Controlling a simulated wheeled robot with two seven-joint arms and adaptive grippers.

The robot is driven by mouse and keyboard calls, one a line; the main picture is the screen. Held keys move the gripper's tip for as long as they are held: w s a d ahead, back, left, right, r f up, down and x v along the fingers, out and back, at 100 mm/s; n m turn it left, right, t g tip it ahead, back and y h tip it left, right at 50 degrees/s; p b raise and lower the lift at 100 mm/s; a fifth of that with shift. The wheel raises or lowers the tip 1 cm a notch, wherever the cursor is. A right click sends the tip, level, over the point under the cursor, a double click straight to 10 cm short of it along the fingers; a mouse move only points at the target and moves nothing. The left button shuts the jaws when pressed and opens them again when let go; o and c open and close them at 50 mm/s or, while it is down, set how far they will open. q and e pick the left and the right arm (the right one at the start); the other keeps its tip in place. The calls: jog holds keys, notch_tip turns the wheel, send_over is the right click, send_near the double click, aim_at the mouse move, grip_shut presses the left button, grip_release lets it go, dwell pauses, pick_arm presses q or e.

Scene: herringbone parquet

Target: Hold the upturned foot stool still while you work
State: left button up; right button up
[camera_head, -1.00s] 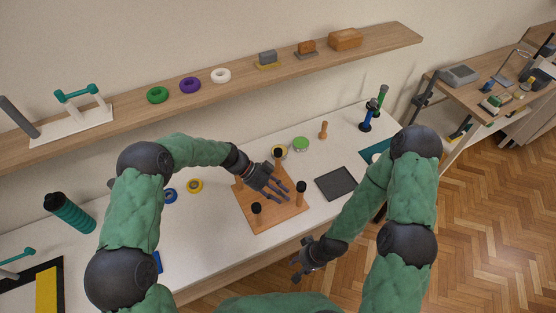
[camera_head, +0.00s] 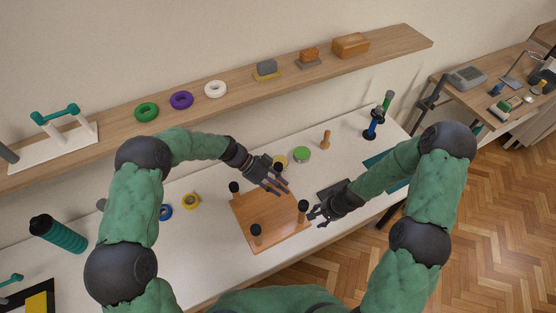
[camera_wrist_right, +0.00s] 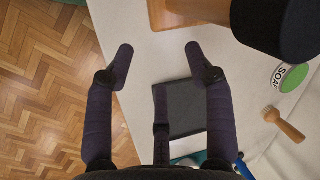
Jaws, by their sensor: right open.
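The upturned foot stool is a square wooden board (camera_head: 270,222) on the white table, its legs pointing up with black caps. One cap (camera_head: 257,229) is at the near side, one (camera_head: 234,187) at the far left, one (camera_head: 303,205) at the right. My left gripper (camera_head: 278,185) hangs over the board's far right part, fingers spread, close to the far right leg (camera_head: 280,162). Contact cannot be told. My right gripper (camera_head: 318,217) is open and empty beside the right leg. In the right wrist view a capped leg (camera_wrist_right: 285,25) looms outside the fingers (camera_wrist_right: 157,55), board edge (camera_wrist_right: 185,12) above.
A dark tray (camera_head: 330,188) lies right of the stool, partly behind my right gripper. A long shelf (camera_head: 220,100) runs behind.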

aim_at(278, 165)
jog(key=w+a+r+n, duration=0.3)
jog(key=w+a+n, duration=0.1)
jog(key=w+n, duration=0.2)
jog(key=w+a+r+n+g+h, duration=0.1)
jog(key=w+a+r+n, duration=0.3)
jog(key=w+n, duration=0.3)
jog(key=w+a+r+n+h, duration=0.1)
jog(key=w+a+r+n, duration=0.2)
jog(key=w+a+n, duration=0.3)
jog(key=shift+w+r+n+g, duration=0.25)
jog(key=shift+w+n+g, duration=0.05)
jog(key=shift+n, duration=0.5)
jog(key=shift+a+f+n+h, duration=0.1)
jog(key=shift+a+n+h, duration=0.4)
jog(key=shift+h, duration=0.1)
jog(key=shift+f, duration=0.2)
notch_tip(278, 165, down, 10)
jog(key=shift+f, duration=0.15)
